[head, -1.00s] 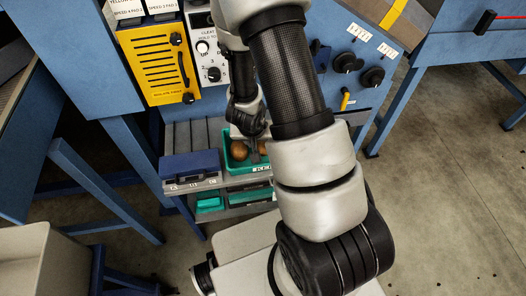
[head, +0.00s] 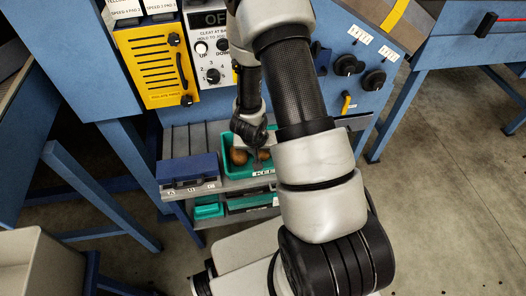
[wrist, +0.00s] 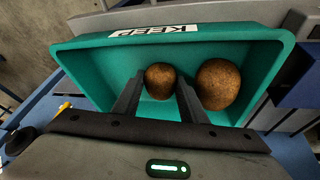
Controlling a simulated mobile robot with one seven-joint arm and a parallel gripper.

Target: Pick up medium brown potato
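A teal tray (wrist: 95,70) with a KEEP label holds two brown potatoes. The smaller brown potato (wrist: 160,80) lies between the fingertips of my gripper (wrist: 160,77). The larger brown potato (wrist: 218,84) lies to its right, outside the right finger. My gripper is open, one finger on each side of the smaller potato; whether they touch it I cannot tell. In the head view the tray (head: 226,136) sits on a grey shelf, both potatoes show in it, and my wrist partly hides its contents.
A blue bin (head: 188,168) stands left of the tray on the shelf. More teal trays (head: 209,207) sit on a lower level. The blue machine with a yellow panel (head: 152,65) rises behind.

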